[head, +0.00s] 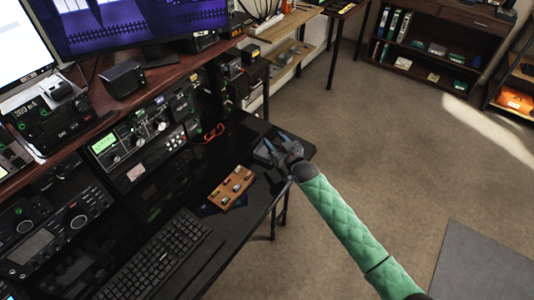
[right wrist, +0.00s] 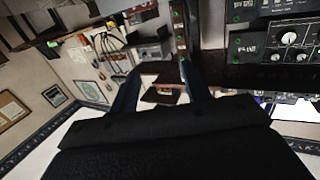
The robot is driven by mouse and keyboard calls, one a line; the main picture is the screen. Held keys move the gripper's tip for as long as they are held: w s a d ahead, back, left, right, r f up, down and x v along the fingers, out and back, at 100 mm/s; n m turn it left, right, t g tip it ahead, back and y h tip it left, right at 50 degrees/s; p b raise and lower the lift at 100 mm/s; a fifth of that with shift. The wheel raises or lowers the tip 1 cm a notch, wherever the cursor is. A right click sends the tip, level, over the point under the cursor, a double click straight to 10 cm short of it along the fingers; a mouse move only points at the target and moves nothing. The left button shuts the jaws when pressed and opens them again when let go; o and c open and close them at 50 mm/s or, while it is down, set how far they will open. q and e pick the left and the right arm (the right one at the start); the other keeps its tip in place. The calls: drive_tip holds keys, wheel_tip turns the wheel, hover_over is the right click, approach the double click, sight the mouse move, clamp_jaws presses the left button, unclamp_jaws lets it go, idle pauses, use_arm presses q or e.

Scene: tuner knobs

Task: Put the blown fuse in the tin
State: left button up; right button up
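My right gripper (head: 270,143) is over the far right end of the black desk, with its dark blue fingers spread. In the right wrist view its two fingers (right wrist: 157,85) stand apart, and I see nothing clamped between them. A dark, squarish object (head: 264,156) lies under or beside the fingers; it may be the tin, but the gripper partly covers it. A wooden block (head: 232,187) with several small pieces in it lies on the desk, left of and nearer than the gripper. I cannot make out which piece is the blown fuse. My left gripper is not in view.
A black keyboard (head: 157,254) lies on the near part of the desk. Radio units (head: 140,140) with knobs line its left side, under a wooden shelf with monitors. Orange cable (head: 213,132) lies behind the block. Open floor is to the right.

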drive_tip(key=shift+s, duration=0.1)
use_arm(q)
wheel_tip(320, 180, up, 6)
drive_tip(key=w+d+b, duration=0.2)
drive_tip(key=shift+b, duration=0.4)
use_arm(e)
drive_tip(key=v, duration=0.7)
drive_tip(key=shift+s+d, duration=0.2)
drive_tip(key=shift+s, duration=0.05)
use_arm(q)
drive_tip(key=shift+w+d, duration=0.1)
